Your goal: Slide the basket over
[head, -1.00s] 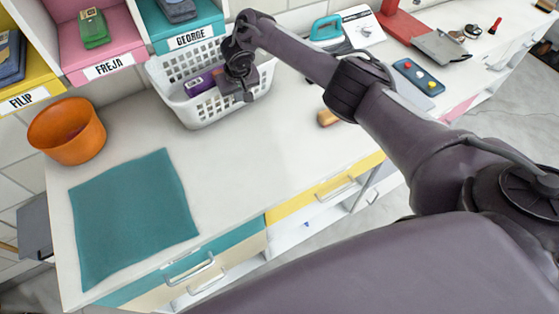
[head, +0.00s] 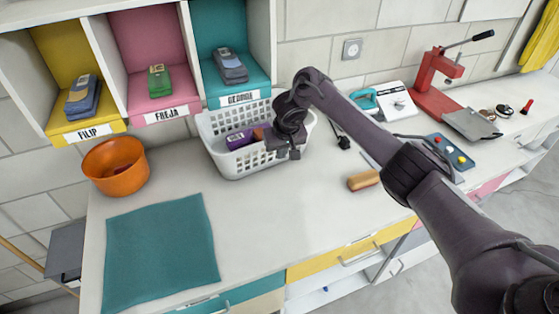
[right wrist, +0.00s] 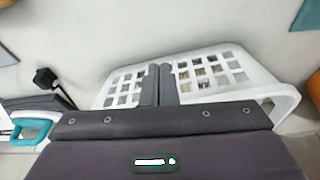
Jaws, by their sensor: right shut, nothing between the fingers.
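The white plastic basket (head: 235,170) stands on the worktop below the GEORGE cubby, with a purple box (head: 240,139) and a small orange-brown item inside. My right gripper (head: 285,152) is at the basket's right part and hides some of it. In the right wrist view, the two dark fingers (right wrist: 157,84) are together with nothing between them, in front of the basket's slotted wall (right wrist: 245,68). I cannot tell whether they touch it. My left gripper is not in view.
An orange bowl (head: 117,166) and a teal cloth (head: 160,250) lie left of the basket. Cubbies with labels (head: 172,115) stand behind. A wooden-handled item (head: 363,180), a red press (head: 437,90) and a button panel (head: 450,152) are to the right. The worktop before the basket is clear.

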